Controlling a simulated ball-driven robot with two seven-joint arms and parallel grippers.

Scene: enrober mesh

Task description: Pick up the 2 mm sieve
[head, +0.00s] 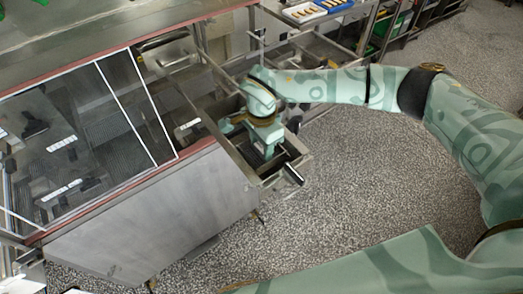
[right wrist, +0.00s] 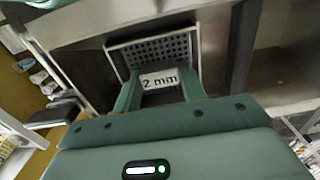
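The 2 mm sieve (right wrist: 150,48) shows in the right wrist view as a dark perforated mesh in a light metal frame, with a white "2 mm" label (right wrist: 159,79) at its near side. My right gripper (right wrist: 160,80) has its two green fingers apart, one at each side of the label. Whether they press on the part under the label cannot be told. In the head view my right gripper (head: 268,144) points down into a metal frame at the machine's end. It hides most of what is there. My left gripper is in neither view.
The steel machine (head: 150,210) with a clear cover (head: 75,140) stands at the left. Metal rails (head: 228,150) border my right gripper closely. A tray with brown pieces (head: 303,12) and a blue-edged tray (head: 333,4) lie at the top. The speckled floor (head: 350,165) is clear.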

